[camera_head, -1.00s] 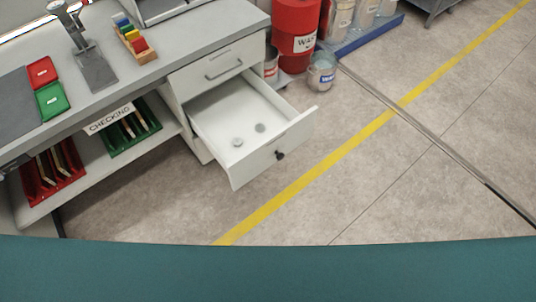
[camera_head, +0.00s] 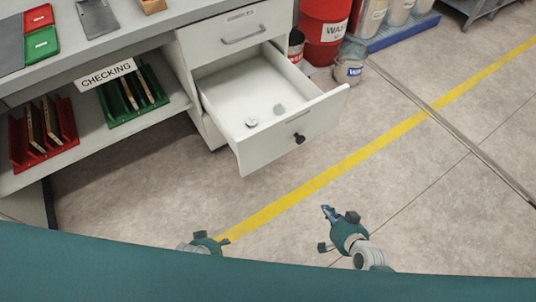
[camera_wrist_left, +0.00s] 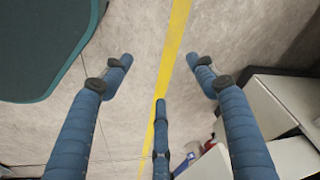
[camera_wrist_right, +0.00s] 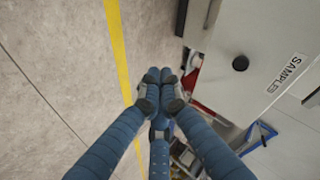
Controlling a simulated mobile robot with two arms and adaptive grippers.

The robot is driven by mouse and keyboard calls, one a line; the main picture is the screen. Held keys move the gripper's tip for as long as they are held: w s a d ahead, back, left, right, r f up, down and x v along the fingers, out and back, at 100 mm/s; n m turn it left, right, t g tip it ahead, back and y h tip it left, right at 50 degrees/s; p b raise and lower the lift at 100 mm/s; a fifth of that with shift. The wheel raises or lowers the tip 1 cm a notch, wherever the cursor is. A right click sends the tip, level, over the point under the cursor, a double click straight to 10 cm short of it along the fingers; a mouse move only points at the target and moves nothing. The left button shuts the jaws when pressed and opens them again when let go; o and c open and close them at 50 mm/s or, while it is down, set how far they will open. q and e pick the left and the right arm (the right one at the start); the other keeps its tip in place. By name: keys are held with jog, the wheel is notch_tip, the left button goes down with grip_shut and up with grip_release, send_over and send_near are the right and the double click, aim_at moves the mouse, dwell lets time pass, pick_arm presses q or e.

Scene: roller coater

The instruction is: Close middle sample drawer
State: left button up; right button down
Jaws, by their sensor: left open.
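The open sample drawer (camera_head: 225,90) is white and pulled far out, below a shut top drawer (camera_head: 240,32). Its front has a black knob (camera_head: 299,139), which also shows in the right wrist view (camera_wrist_right: 240,62). Two small round objects (camera_head: 251,122) lie inside. My right gripper (camera_head: 328,212) is in front of and below the drawer front, apart from it. In the right wrist view its fingers (camera_wrist_right: 160,78) are together and empty.
A workbench with a CHECKING sign (camera_head: 106,74) and red (camera_head: 42,135) and green (camera_head: 133,96) racks stands left of the drawer. A red waste drum (camera_head: 322,35) and a small bucket (camera_head: 349,70) stand behind it. The floor in front is clear, with a yellow line (camera_head: 350,163).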

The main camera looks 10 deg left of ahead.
jog(key=w+a+r+m+t+y+b, duration=0.25)
jog(key=w+a+r+b, duration=0.3)
jog(key=b, duration=0.35)
jog(key=m+t+y+b, duration=0.25)
jog(key=y+b, duration=0.25)
jog(key=b, duration=0.4)
send_near(263, 133)
jog(key=v, duration=0.7)
jog(key=shift+g, duration=0.3)
jog(key=x, duration=0.8)
jog(key=r+x, duration=0.1)
jog(key=x, duration=0.3)
jog(key=shift+w+f, duration=0.1)
jog(key=shift+w, duration=0.25)
pick_arm(q)
jog(key=w+d+r+t, duration=0.1)
jog(key=w+r+t, duration=0.2)
jog(key=w+r, duration=0.3)
jog(key=shift+r+h, duration=0.3)
jog(key=shift+r, duration=0.6)
pick_arm(e)
jog(key=shift+x, duration=0.75)
pick_arm(q)
jog(key=shift+w+d, duration=0.1)
pick_arm(e)
jog(key=shift+a, duration=0.1)
